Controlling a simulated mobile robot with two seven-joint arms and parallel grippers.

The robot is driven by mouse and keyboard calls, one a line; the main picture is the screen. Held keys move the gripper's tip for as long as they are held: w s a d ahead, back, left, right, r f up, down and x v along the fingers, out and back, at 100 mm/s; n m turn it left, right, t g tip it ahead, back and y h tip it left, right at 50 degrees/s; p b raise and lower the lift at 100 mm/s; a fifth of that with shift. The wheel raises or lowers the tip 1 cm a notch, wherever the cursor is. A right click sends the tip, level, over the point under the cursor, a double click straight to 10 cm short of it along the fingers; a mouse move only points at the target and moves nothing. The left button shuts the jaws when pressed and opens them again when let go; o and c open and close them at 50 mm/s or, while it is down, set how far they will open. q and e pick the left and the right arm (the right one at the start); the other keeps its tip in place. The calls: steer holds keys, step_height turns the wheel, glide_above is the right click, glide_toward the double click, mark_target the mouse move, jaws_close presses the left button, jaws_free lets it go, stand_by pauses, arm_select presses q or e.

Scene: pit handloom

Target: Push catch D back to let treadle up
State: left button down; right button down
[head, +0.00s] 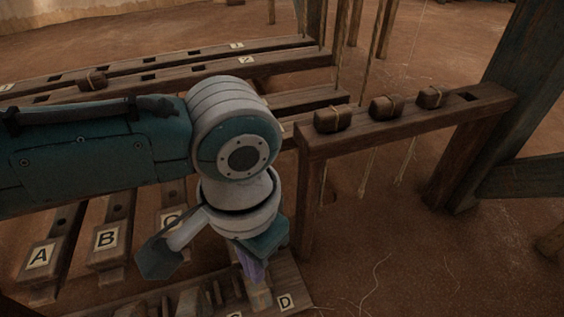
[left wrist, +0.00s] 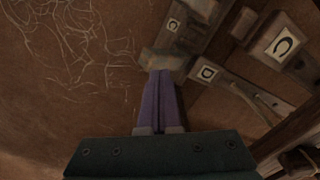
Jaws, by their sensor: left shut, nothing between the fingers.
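The catch board (head: 210,303) lies low in the head view, with a D label (head: 285,303) at its right end. A wooden catch block (head: 261,299) stands beside that label, just below my left gripper (head: 255,270). In the left wrist view the left gripper's purple fingers (left wrist: 162,84) are shut together and empty, their tips at a brown block (left wrist: 166,62). I cannot tell whether they touch it. Treadle D is not clearly visible; my arm covers part of that area.
Treadles A (head: 40,258), B (head: 106,240) and C (head: 171,220) lie left of my gripper. A wooden post frame (head: 430,122) with several wrapped blocks stands to the right, close to my wrist. Cords hang behind it. Bare earth floor (head: 400,260) is open at lower right.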

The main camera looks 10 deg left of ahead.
mark_target(257, 291)
arm_select(q)
steer(key=shift+f, duration=0.1)
stand_by(0.4)
steer(key=shift+f+b, duration=0.75)
steer(key=shift+f, duration=0.25)
